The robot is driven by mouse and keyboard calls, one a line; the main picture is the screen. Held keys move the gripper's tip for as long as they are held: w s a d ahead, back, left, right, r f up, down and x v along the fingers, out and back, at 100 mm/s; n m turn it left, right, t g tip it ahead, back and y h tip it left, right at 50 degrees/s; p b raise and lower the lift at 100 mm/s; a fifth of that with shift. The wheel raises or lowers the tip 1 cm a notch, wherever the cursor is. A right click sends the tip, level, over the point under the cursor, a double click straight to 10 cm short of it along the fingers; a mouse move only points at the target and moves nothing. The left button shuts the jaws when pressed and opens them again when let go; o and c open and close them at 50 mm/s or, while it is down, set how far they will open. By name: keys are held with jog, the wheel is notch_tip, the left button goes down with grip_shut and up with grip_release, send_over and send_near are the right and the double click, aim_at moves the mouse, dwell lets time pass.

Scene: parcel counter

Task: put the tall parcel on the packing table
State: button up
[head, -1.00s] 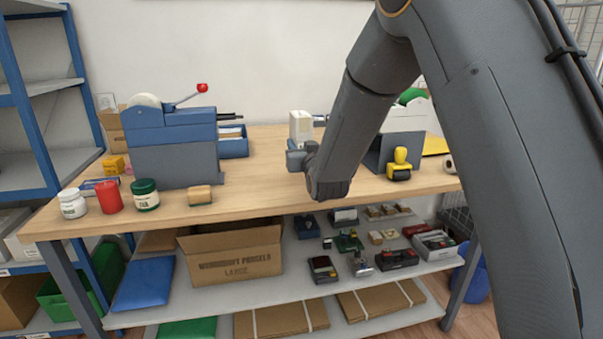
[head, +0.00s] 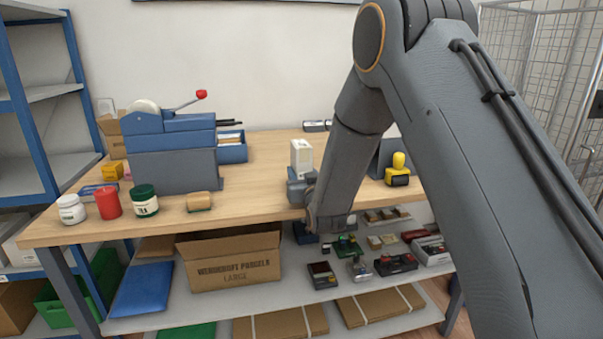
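A tall white parcel (head: 301,155) stands upright just beyond my gripper (head: 300,186), over the middle of the wooden packing table (head: 255,205). The gripper's blue-grey body covers the parcel's lower part. The parcel has moved together with the gripper, so the gripper appears shut on it, though the fingertips are hidden. I cannot tell whether the parcel's base touches the tabletop.
A blue tape machine (head: 172,150) stands on the left of the table, with jars (head: 145,200) and a sponge-like block (head: 200,201) near the front edge. A yellow-handled stamp (head: 398,170) is at right. The tabletop between is clear.

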jog(key=o, duration=0.3)
jog(key=shift+r, duration=0.15)
jog(key=shift+s, duration=0.25)
jog(key=b+v, duration=0.1)
jog(key=v, duration=1)
jog(key=shift+s+d+r, duration=0.1)
jog(key=shift+s+d, duration=0.05)
jog(key=shift+s, duration=0.1)
